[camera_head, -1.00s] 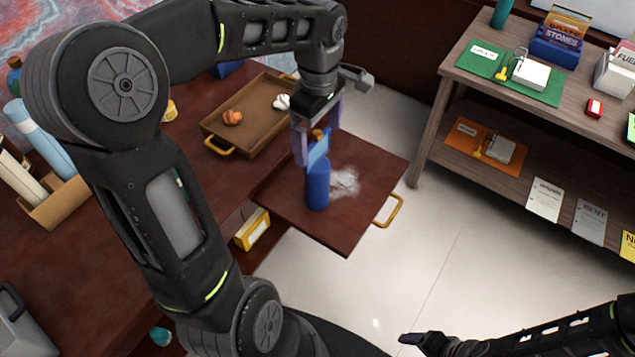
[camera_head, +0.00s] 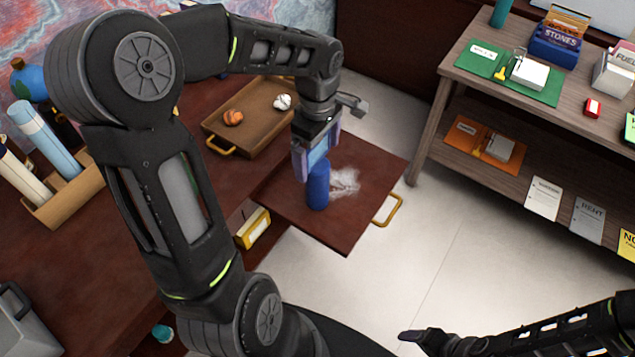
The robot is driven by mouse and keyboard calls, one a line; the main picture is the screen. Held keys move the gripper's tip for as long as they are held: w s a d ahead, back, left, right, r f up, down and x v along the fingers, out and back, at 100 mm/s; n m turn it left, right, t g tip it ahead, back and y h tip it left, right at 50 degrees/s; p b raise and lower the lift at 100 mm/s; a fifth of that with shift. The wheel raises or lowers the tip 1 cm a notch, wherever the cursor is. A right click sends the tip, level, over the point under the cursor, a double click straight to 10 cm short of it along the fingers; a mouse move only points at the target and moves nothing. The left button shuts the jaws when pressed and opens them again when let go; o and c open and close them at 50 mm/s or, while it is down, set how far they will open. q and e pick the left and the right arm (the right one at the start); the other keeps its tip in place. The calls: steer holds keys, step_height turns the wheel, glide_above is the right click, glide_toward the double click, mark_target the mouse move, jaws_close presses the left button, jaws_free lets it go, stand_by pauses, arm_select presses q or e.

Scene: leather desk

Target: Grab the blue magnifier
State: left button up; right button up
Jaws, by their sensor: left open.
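A blue upright cylinder-shaped thing (camera_head: 318,190) stands on the dark red pull-out board (camera_head: 361,224). I cannot tell whether it is the blue magnifier; no lens shows clearly. My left gripper (camera_head: 316,165) points down with its open fingers at the top of this blue thing. The fingers hide its upper part, and I cannot tell whether they touch it. My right gripper (camera_head: 422,338) shows as a dark shape at the bottom right, far from the board; its jaws are unclear.
White powder (camera_head: 345,181) lies beside the blue thing. A brown tray (camera_head: 240,135) with an orange and a white piece sits on the desk behind. A wooden shelf (camera_head: 437,120) stands right, with floor between. My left arm covers much of the desk.

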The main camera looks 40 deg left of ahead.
arm_select(q)
steer(key=shift+c, duration=0.4)
steer(key=c, duration=1.9)
steer(key=shift+r, duration=0.1)
step_height(320, 180, up, 10)
steer(key=shift+f+b, duration=0.1)
steer(key=shift+b, duration=0.55)
